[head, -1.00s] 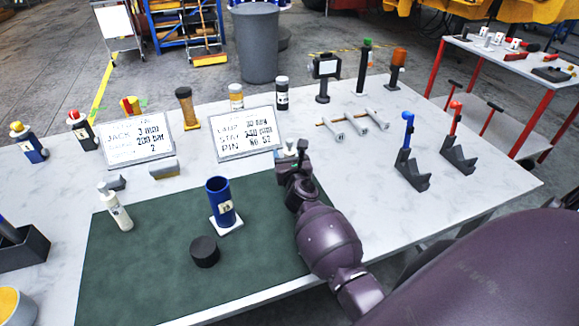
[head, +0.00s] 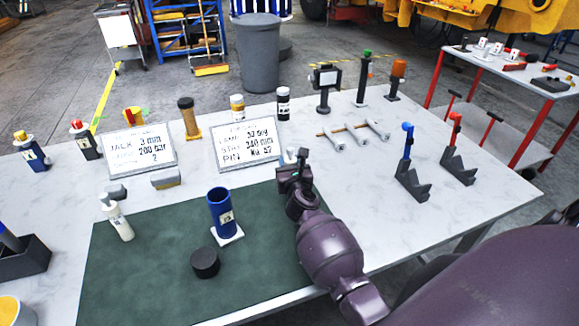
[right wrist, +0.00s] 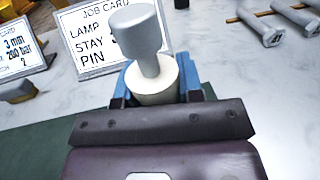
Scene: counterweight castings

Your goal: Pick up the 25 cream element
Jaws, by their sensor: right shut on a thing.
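My right gripper (head: 293,171) is above the back right corner of the green mat, in front of the right job card. In the right wrist view its blue fingers (right wrist: 165,90) are shut on a cream element (right wrist: 155,84) with a wide grey head and narrower grey neck. The held element (head: 290,154) shows only as a small pale piece in the head view. No number is readable on it. My left gripper is not in view.
On the green mat (head: 150,280) stand a blue cylinder (head: 221,210) on a white base and a black puck (head: 205,262). Two job cards (head: 138,150) (head: 249,143) and several cylinders are behind. Grey stands (head: 458,166) are at the right, with bare table around them.

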